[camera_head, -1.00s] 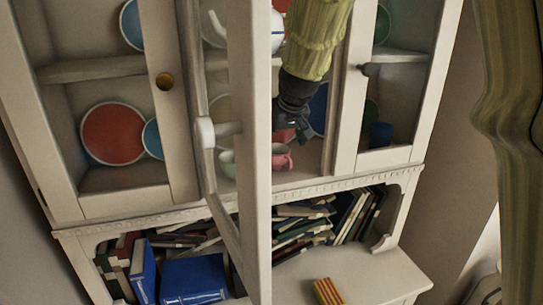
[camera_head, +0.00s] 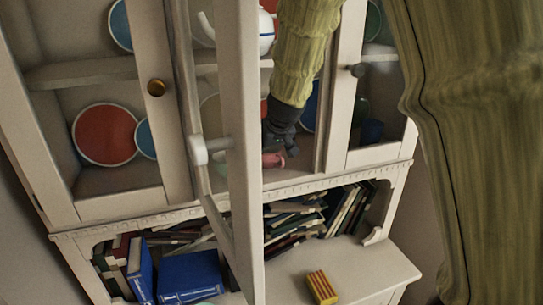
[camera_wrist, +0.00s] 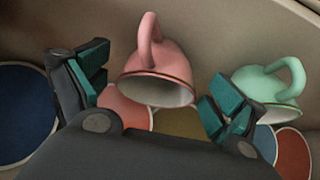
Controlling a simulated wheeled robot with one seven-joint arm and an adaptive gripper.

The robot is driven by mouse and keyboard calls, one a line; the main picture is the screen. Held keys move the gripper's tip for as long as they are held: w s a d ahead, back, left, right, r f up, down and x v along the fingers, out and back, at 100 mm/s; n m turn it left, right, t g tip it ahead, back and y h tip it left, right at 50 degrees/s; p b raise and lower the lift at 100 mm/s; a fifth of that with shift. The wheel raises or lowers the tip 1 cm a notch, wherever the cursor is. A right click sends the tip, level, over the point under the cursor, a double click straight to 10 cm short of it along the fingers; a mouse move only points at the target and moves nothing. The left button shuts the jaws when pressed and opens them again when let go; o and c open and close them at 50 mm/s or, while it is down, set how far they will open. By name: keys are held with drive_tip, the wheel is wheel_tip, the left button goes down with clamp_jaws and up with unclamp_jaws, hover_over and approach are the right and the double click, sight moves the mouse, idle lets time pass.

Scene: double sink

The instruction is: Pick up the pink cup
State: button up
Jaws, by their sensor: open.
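The pink cup (camera_wrist: 158,68) shows in the wrist view, its handle at the top of the picture and its mouth facing the lower edge. My gripper (camera_wrist: 155,92) is open, with one teal-padded finger on each side of the cup's mouth. The cup lies just beyond and between the fingertips; I cannot tell whether they touch it. In the head view my gripper (camera_head: 278,140) is inside the middle cabinet compartment, and only a small part of the pink cup (camera_head: 273,160) shows below it.
A mint green cup (camera_wrist: 272,82) is close beside the right finger. Coloured plates, including a blue one (camera_wrist: 25,112), are around the gripper. The open cabinet door (camera_head: 240,130) stands left of my arm. The right door frame (camera_head: 342,100) is close on the other side.

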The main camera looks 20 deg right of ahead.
drive_tip(key=c, duration=1.1)
drive_tip(key=shift+r, duration=0.15)
